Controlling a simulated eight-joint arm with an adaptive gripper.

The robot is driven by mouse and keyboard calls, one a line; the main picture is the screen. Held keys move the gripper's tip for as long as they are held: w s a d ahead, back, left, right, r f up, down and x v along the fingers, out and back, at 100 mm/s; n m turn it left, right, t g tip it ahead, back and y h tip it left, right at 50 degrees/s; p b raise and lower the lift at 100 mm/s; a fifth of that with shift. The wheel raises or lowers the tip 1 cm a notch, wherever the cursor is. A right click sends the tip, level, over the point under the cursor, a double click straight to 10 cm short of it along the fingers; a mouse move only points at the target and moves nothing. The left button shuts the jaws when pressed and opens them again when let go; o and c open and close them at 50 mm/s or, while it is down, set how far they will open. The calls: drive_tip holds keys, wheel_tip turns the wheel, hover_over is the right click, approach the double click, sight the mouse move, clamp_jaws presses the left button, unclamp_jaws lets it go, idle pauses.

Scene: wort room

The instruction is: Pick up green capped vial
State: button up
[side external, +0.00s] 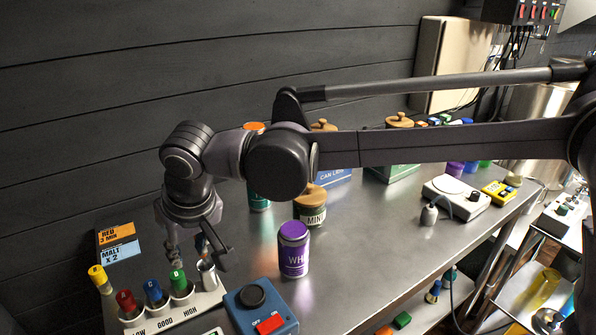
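The green capped vial (177,279) stands in a white rack (187,309) at the lower left of the side external view. It is the rightmost of a row of capped vials there. My gripper (199,254) hangs just above the rack, pointing down, with its fingers spread apart. One finger comes down close behind or above the green cap; I cannot tell if it touches. The other finger is farther right, above a pale cup-like holder (207,274). I see nothing held between the fingers. The lower part of the green vial is hidden in the rack.
Blue (153,291), red (126,301) and yellow (99,276) capped vials stand to the left. A blue control box (262,309) with a black knob and red button sits right of the rack. A purple jar (293,249) stands farther right. The table's (378,252) middle right is clear.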

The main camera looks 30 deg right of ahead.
sight(178, 277)
drive_tip(key=f, duration=0.2)
drive_tip(key=w+a+f, duration=0.1)
drive_tip(key=f, duration=0.1)
drive_tip(key=w+a+f, duration=0.1)
drive_tip(key=shift+a+f, duration=0.1)
drive_tip(key=shift+f, duration=0.3)
drive_tip(key=shift+w+x, duration=0.1)
drive_tip(key=shift+x, duration=1.2)
drive_tip(key=shift+w+x, duration=0.15)
drive_tip(key=shift+x, duration=1.1)
drive_tip(key=shift+a+r, duration=0.15)
clamp_jaws()
